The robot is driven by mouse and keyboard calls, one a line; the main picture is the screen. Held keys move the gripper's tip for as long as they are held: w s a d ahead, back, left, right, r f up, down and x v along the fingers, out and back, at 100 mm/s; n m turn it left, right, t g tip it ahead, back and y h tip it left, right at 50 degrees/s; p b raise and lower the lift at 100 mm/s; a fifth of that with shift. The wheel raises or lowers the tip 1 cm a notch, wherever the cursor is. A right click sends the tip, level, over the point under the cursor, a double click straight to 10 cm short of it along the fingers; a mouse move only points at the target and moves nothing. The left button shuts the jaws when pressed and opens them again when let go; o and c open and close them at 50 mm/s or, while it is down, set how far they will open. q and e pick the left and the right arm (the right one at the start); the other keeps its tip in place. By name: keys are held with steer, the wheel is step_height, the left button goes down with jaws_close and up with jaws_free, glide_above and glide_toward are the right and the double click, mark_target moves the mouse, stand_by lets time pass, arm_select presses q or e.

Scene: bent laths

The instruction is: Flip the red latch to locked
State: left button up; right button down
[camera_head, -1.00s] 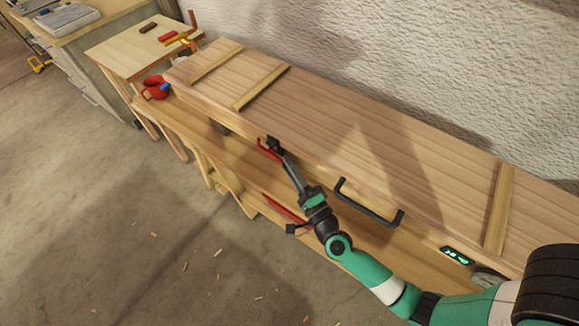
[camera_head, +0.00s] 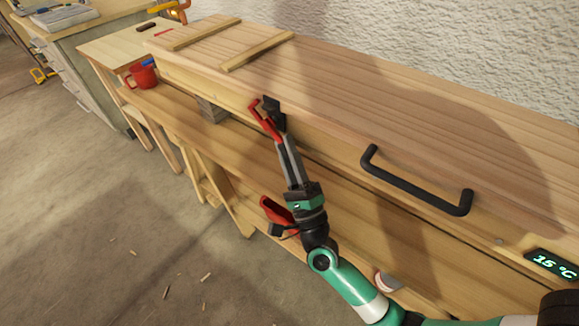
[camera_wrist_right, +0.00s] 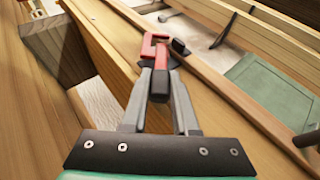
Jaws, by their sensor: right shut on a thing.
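The red latch (camera_head: 262,122) sits with a black mount (camera_head: 272,104) on the front of the long wooden box (camera_head: 330,150). My right gripper (camera_head: 281,143) reaches up to it from below, its fingers closed on the latch's lower end. In the right wrist view the red latch (camera_wrist_right: 155,46) rises beyond the fingertips (camera_wrist_right: 159,84), tilted slightly. My left gripper is not in view.
A black handle (camera_head: 415,186) juts from the box front, right of my arm. A display (camera_head: 553,264) reads 15 °C. A red mug (camera_head: 143,76) stands at the left. Another red object (camera_head: 277,211) shows beside my right wrist. Open floor lies at front left.

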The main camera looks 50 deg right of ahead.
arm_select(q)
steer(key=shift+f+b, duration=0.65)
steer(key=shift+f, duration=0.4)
arm_select(e)
steer(key=shift+w+f+m+h, duration=0.2)
steer(key=shift+f+m+h, duration=0.1)
steer(key=shift+m+h, duration=0.25)
steer(key=c, duration=0.7)
jaws_free()
steer(key=p+v, duration=0.1)
steer(key=v, duration=0.4)
steer(key=shift+s+a, duration=0.25)
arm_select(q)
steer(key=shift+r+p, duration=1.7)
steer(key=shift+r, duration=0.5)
arm_select(e)
steer(key=shift+s+a, duration=0.95)
steer(key=shift+s, duration=0.65)
steer(key=shift+s+a, duration=1)
steer(key=shift+s, duration=0.65)
steer(key=shift+s+a, duration=0.95)
steer(key=shift+s, duration=0.65)
